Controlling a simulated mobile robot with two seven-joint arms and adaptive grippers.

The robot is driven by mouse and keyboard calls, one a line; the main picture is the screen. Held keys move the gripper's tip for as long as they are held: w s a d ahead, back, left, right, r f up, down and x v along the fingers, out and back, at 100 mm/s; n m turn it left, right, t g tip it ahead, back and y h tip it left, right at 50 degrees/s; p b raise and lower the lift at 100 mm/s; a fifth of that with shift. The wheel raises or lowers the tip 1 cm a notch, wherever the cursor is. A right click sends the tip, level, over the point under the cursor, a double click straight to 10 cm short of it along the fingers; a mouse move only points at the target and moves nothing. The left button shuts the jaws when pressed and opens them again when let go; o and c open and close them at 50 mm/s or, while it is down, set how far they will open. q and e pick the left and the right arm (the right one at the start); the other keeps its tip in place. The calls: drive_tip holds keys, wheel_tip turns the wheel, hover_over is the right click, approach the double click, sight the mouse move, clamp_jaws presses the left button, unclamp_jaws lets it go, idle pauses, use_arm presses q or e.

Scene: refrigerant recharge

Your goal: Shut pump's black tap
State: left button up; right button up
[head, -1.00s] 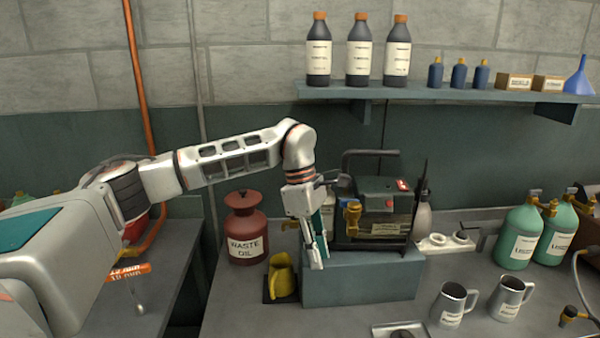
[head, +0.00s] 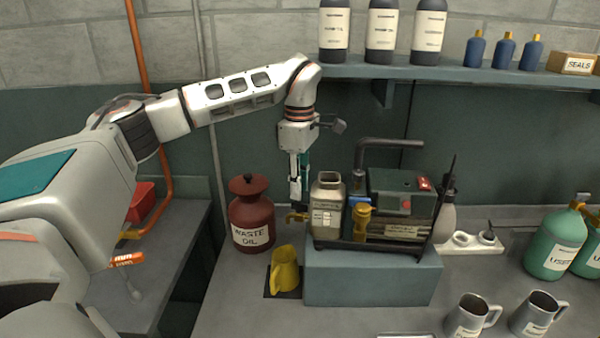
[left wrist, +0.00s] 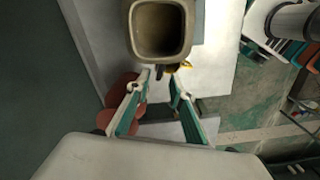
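The pump (head: 392,205) is a dark green and black unit on a blue-grey block (head: 372,278). A beige, open-topped reservoir (head: 327,203) stands at its left end; its square mouth shows in the left wrist view (left wrist: 160,28). A brass spout (head: 297,217) sticks out left of the reservoir. My left gripper (head: 297,196) points down just above this spout, beside the reservoir. In the left wrist view its fingers (left wrist: 160,80) are apart, with a small dark piece (left wrist: 160,71) near the tips, possibly the black tap. Contact cannot be told. My right gripper is not in view.
A red waste oil can (head: 251,215) stands close left of my gripper. A yellow jug (head: 285,270) sits below the spout. A second brass fitting (head: 363,222) is on the pump's front. A shelf (head: 470,72) with bottles runs above. Metal jugs (head: 470,318) stand at front right.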

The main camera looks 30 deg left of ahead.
sight(299, 204)
use_arm(q)
drive_tip(key=shift+f, duration=2.1)
drive_tip(key=shift+f, duration=0.1)
clamp_jaws()
drive_tip(key=m, duration=0.3)
